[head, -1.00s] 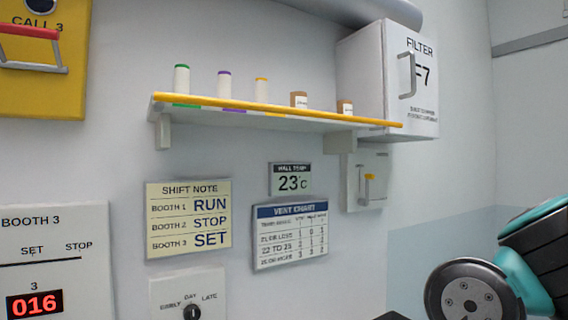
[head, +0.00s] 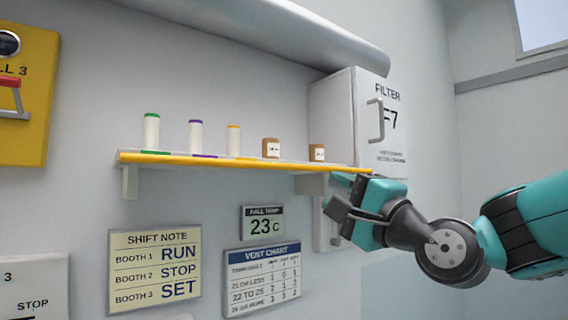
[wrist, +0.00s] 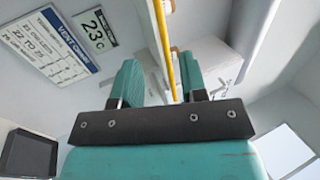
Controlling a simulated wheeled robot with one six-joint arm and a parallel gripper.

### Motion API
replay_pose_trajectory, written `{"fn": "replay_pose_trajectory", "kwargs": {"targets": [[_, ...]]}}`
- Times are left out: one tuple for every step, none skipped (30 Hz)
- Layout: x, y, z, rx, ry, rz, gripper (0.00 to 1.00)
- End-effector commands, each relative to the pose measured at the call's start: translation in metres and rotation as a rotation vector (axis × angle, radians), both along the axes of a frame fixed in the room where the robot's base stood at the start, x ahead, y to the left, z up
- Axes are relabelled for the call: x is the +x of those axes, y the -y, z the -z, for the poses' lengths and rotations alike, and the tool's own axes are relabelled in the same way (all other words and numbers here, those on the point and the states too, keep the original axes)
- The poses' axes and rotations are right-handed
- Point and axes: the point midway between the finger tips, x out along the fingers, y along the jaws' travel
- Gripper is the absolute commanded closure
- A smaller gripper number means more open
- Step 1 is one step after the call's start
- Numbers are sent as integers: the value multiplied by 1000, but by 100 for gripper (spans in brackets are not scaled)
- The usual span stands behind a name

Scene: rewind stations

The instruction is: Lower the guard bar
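The guard bar is a yellow bar (head: 240,163) along the front edge of the wall shelf, running level in front of the containers. My gripper (head: 338,190) is at the bar's right end, close to it and slightly below in the head view. In the wrist view the bar (wrist: 163,45) shows in the gap between the two teal fingers of my gripper (wrist: 158,78), which are apart. I cannot tell whether either finger touches the bar. Part of the bar near the palm is hidden in the wrist view.
Several small containers, including a green-capped one (head: 151,133), stand on the shelf. A white filter box (head: 335,110) adjoins its right end. A small white wall box (head: 324,235), partly hidden by my gripper, hangs below. The vent chart (head: 262,278) is on the wall.

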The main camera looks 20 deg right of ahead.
Motion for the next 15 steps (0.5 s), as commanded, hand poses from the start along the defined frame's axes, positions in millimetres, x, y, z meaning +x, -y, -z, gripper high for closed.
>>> {"fn": "replay_pose_trajectory", "kwargs": {"targets": [[8, -5, -5, 0, 1, -7, 60], [13, -8, -7, 0, 2, -8, 60], [21, -10, -15, 1, -2, -7, 60], [28, -11, -18, 0, -4, -6, 60], [34, -14, -20, 1, -3, -7, 60], [42, -17, -24, -1, -3, -6, 60], [49, -18, -26, -1, -4, -5, 60], [55, -20, -29, -1, -3, -5, 60], [63, -24, -32, -1, -3, -5, 60], [69, -26, -35, -2, -3, -5, 60], [75, -27, -37, -2, -4, -5, 60], [83, -30, -40, -2, -2, -4, 60], [89, -32, -42, -3, -2, -5, 60], [95, -34, -45, -2, -1, -4, 60], [102, -36, -47, -2, -2, -4, 60]]}}
